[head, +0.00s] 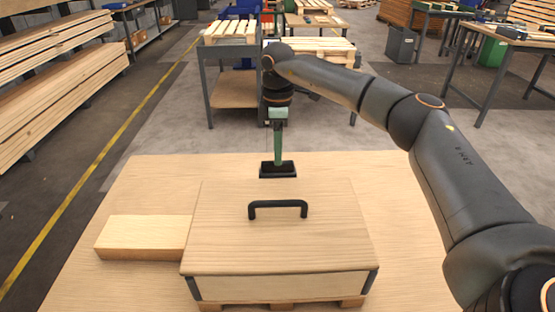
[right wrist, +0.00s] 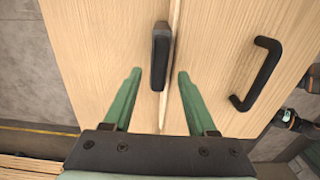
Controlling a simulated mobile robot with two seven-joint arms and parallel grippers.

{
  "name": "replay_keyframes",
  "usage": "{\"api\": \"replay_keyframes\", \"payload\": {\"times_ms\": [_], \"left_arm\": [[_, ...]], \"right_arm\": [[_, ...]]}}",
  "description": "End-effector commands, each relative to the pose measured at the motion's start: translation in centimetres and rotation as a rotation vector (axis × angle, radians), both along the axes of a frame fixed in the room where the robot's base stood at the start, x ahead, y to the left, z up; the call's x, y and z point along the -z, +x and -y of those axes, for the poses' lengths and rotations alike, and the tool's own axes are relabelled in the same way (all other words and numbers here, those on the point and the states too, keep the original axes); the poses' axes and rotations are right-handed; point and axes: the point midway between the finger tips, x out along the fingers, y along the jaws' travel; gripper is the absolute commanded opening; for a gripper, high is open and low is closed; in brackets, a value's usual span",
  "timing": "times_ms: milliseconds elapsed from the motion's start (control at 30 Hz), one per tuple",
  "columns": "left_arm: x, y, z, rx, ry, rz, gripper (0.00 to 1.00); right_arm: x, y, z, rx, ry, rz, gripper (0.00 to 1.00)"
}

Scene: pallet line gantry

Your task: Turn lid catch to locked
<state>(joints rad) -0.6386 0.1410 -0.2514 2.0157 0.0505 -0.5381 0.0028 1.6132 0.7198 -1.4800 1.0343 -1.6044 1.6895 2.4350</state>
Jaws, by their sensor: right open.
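A wooden box lid (head: 230,240) with a black bar handle (head: 278,203) lies shut on a low crate on the table. In the right wrist view a black lid catch (right wrist: 160,55) lies at the lid's edge, its long side roughly along the seam; the handle (right wrist: 257,75) is off to the right. My right gripper (head: 278,172) points down at the lid's far edge. In the right wrist view its green fingers (right wrist: 159,73) are open, one each side of the catch, apparently apart from it. My left gripper is not in view.
A wooden block (head: 145,235) lies on the table (head: 145,180) left of the box. The table is clear to the box's right. Pallet tables (head: 232,60) and stacked planks (head: 60,90) stand beyond.

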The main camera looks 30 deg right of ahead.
Motion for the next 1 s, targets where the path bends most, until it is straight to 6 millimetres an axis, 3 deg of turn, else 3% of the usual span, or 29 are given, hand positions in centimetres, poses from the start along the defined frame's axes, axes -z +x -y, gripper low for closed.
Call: {"api": "replay_keyframes", "payload": {"times_ms": [200,567,1000], "left_arm": [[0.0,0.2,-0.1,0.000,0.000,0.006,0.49],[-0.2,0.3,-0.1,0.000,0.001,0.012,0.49],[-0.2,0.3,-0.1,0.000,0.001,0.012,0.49]], "right_arm": [[2.7,0.0,0.0,0.000,0.000,-0.001,0.57],[3.2,0.0,0.0,0.000,0.000,0.000,0.57],[3.2,0.0,0.0,0.000,0.001,0.001,0.10]]}}
